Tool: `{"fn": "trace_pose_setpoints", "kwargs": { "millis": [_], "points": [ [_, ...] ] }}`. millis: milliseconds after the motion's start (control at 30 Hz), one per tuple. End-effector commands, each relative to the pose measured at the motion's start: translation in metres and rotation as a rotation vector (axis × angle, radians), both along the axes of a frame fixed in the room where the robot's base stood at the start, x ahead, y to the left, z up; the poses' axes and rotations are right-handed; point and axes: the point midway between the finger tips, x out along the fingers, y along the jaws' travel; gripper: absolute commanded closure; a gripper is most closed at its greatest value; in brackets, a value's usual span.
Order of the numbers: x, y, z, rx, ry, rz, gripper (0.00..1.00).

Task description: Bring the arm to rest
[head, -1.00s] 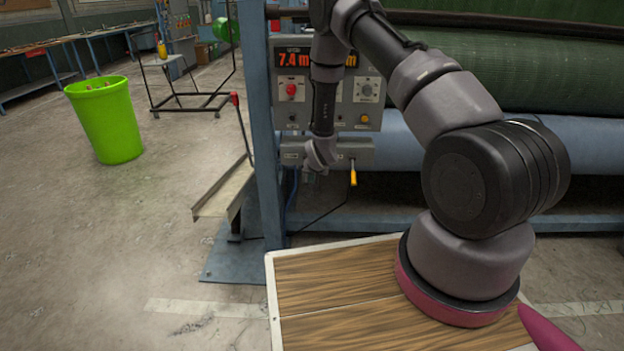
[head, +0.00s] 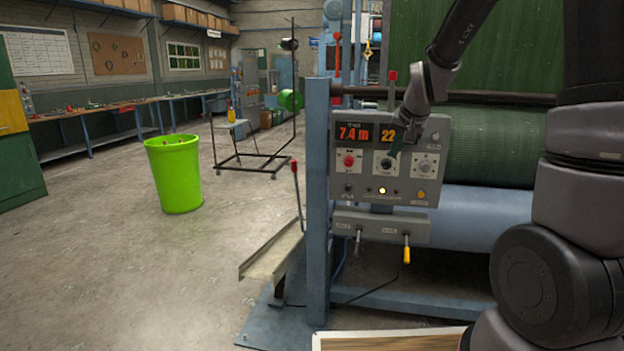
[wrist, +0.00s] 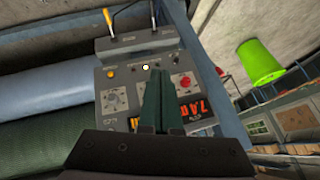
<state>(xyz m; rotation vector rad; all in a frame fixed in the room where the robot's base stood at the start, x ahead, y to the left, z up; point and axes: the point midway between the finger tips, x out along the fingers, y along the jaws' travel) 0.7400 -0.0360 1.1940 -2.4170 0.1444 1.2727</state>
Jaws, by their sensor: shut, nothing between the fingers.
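My gripper (head: 393,152) is in front of the grey control panel (head: 352,197), by the dark middle knob (head: 386,163). I cannot tell whether it touches the knob. In the wrist view its dark green fingers (wrist: 159,72) are together with nothing between them, pointing over the panel face (wrist: 120,76). My arm is raised and bent, reaching in from the right.
A blue post (head: 317,200) stands left. A green bin (head: 174,175) stands on open floor.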

Motion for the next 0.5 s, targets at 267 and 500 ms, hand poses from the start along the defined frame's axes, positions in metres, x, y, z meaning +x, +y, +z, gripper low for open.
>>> {"fn": "trace_pose_setpoints", "kwargs": {
  "millis": [267,500],
  "points": [
    [-0.108,-0.016,0.091,0.032,-0.006,0.012,1.00],
    [-0.207,-0.022,0.127,0.051,-0.005,0.028,1.00]
  ]
}}
